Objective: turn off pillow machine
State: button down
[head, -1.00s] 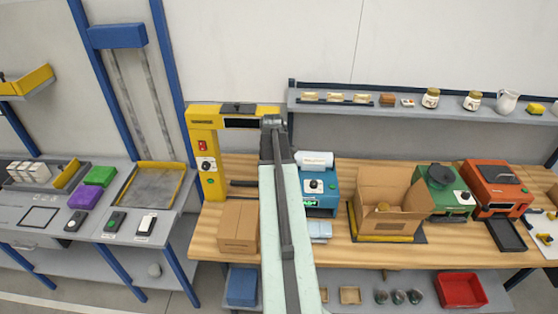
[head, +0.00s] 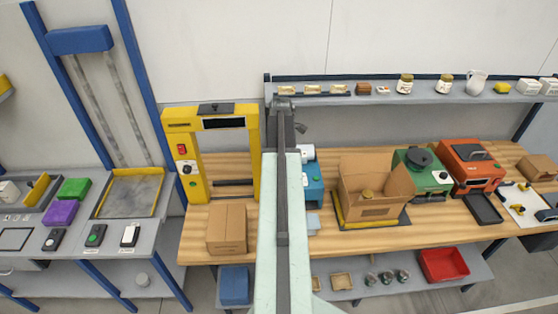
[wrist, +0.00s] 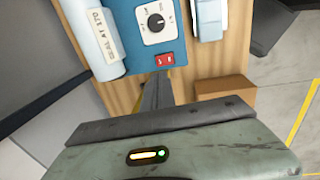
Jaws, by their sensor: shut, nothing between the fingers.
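The blue pillow machine (head: 314,186) stands on the wooden bench in the head view, its left part hidden behind my arm. In the wrist view the blue machine (wrist: 118,62) shows at the top, with a white film roll (wrist: 92,30) marked with a label. Its white dial plate (wrist: 156,22) has a black knob, and a small red switch (wrist: 164,60) sits below it. My gripper (wrist: 162,80) is shut and empty; its dark fingers point towards the red switch. I cannot tell whether they touch it. In the head view the gripper is hard to make out.
A cardboard box (head: 227,228) and a yellow frame (head: 187,155) stand left of my arm. An open carton (head: 372,190), a green machine (head: 424,178) and an orange machine (head: 472,167) stand to the right. A shelf (head: 400,95) runs behind, above the bench.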

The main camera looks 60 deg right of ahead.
jog(key=f+b, duration=0.6)
jog(key=f, duration=0.1)
jog(key=w+d+f+b, duration=0.1)
jog(key=f+b, duration=0.2)
jog(key=f, duration=0.1)
jog(key=shift+d+f+b, duration=0.1)
jog(key=shift+f+b, duration=0.05)
jog(key=shift+b, duration=0.25)
